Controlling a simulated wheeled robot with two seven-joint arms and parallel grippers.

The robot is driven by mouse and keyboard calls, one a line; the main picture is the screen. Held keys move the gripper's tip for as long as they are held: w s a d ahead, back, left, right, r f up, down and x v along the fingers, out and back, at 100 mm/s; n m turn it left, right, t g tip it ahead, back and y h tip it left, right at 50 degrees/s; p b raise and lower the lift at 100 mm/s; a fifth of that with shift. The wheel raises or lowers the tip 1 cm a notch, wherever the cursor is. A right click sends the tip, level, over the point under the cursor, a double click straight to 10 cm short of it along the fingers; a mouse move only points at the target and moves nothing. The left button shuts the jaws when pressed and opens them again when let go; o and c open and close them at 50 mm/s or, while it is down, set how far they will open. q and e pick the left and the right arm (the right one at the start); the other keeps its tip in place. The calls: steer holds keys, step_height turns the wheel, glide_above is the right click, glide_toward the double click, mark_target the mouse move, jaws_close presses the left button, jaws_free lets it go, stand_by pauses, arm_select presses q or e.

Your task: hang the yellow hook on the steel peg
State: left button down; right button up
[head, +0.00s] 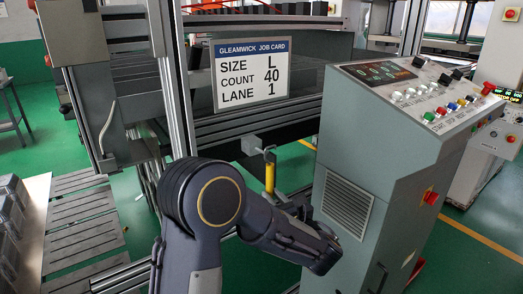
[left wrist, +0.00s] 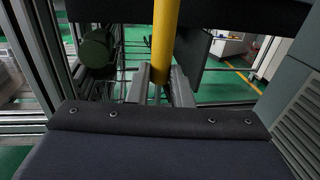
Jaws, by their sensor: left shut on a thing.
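The yellow hook (head: 270,176) stands upright in the head view, its grey curved top just beside a grey block with the steel peg (head: 252,145) on the machine frame. I cannot tell whether the hook's top rests on the peg or is only close to it. In the left wrist view the hook's yellow shaft (left wrist: 165,42) runs up between the fingers of my left gripper (left wrist: 161,82), which is shut on it. In the head view my left arm hides most of that gripper. My right gripper is not in view.
A grey control console (head: 382,150) with coloured buttons stands close to the right of my left arm. A white job card (head: 252,74) is on the machine above the peg. A slatted surface (head: 82,220) and clear trays (head: 10,215) are at left.

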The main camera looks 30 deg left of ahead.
arm_select(q)
steer(key=shift+s+x, duration=0.15)
steer(key=shift+x, duration=0.8)
steer(key=shift+s+x, duration=0.15)
steer(key=shift+x, duration=0.8)
steer(key=shift+a+f+b, duration=0.1)
steer(key=shift+f+b, duration=0.65)
steer(key=shift+f, duration=0.25)
stand_by(0.7)
stand_by(0.4)
steer(key=c, duration=1.2)
jaws_free()
steer(key=shift+c, duration=0.2)
